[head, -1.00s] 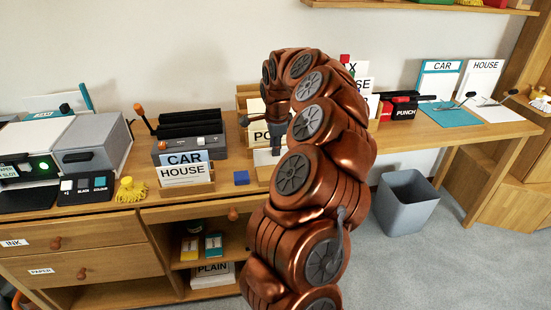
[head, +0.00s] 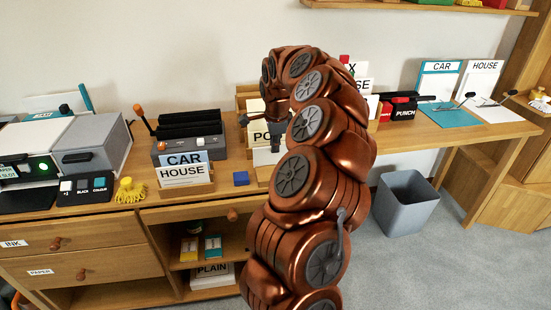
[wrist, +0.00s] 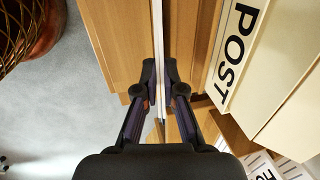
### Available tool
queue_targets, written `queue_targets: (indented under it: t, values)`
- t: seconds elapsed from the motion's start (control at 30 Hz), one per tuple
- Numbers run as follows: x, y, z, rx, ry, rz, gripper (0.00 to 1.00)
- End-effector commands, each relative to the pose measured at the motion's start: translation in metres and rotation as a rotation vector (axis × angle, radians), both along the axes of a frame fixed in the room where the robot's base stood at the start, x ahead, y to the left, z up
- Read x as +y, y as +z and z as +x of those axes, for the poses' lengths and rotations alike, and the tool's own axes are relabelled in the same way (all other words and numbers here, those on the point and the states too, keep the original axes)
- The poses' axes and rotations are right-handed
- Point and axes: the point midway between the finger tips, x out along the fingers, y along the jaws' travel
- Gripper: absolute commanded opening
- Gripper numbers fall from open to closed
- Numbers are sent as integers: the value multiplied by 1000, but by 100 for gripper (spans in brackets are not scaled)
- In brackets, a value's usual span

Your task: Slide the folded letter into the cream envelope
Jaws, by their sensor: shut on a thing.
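My gripper (wrist: 160,78) is shut on a thin white sheet (wrist: 157,28), seen edge-on between the fingertips in the wrist view. It looks like the folded letter. In the head view my gripper (head: 262,151) is over the desk beside the post rack, and a white sheet (head: 267,157) shows below it, partly hidden by my arm. A cream panel lettered POST (wrist: 240,45) stands right of the fingers in the wrist view, apart from them. I cannot tell which cream surface is the envelope.
A grey machine with black slots (head: 190,140) is behind the holder. A grey bin (head: 407,200) stands on the floor.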

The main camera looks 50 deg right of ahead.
Motion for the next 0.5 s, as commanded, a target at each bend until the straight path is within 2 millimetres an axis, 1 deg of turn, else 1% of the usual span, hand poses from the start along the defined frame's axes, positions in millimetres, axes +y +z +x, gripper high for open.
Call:
queue_targets:
  t: [0.5]
  values:
    - [2, 17, -2, -2, 0, -1, 0]
